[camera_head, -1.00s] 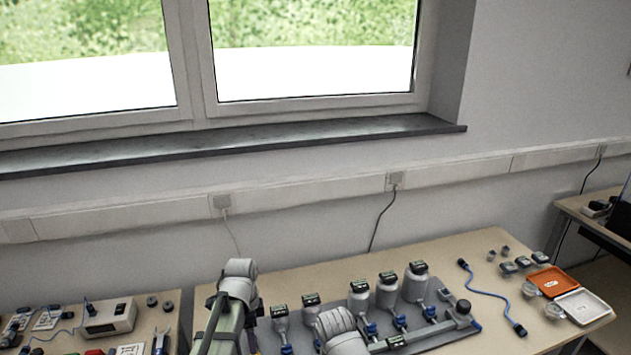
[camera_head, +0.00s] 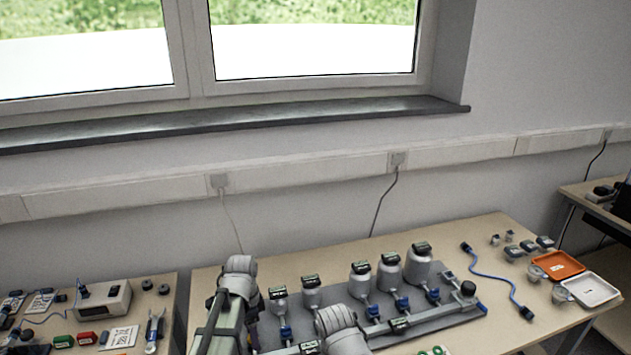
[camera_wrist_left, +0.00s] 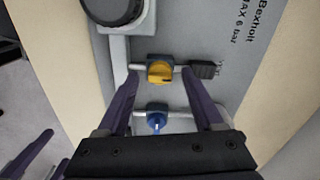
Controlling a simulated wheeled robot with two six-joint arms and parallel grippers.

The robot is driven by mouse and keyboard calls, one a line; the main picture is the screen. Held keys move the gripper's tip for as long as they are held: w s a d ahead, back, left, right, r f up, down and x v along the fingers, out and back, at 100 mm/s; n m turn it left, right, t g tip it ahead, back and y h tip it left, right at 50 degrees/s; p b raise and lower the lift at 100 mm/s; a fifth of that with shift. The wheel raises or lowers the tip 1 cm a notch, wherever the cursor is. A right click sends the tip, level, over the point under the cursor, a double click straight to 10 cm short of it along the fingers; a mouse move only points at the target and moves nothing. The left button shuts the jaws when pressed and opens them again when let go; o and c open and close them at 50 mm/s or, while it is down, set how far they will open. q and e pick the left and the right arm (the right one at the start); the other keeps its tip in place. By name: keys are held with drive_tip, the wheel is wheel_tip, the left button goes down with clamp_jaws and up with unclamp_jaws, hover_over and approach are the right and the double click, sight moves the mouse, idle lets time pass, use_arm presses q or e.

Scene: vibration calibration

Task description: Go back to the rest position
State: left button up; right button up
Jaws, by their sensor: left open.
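My left gripper (camera_wrist_left: 160,76) is open in the left wrist view, with its two purple fingers on either side of a yellow valve knob (camera_wrist_left: 160,72). Nothing is clamped between the fingers; whether they touch the fitting I cannot tell. A blue valve (camera_wrist_left: 156,121) sits nearer the gripper's base. Both belong to a grey board (camera_wrist_left: 222,85) with printed lettering. In the head view my two arms reach over the table, and their grippers are hidden. Purple finger-like parts at the wrist view's lower left may be my right gripper; their opening is unclear.
The grey rig board (camera_head: 455,314) carries several canisters (camera_head: 418,268) and blue valves. Right of it lie a blue cable (camera_head: 497,280) and an open orange case (camera_head: 558,265). A left table holds a beige device (camera_head: 104,303) and tools. The wall and window stand behind.

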use_arm(q)
drive_tip(key=n, duration=1.2)
drive_tip(key=shift+n, duration=1.6)
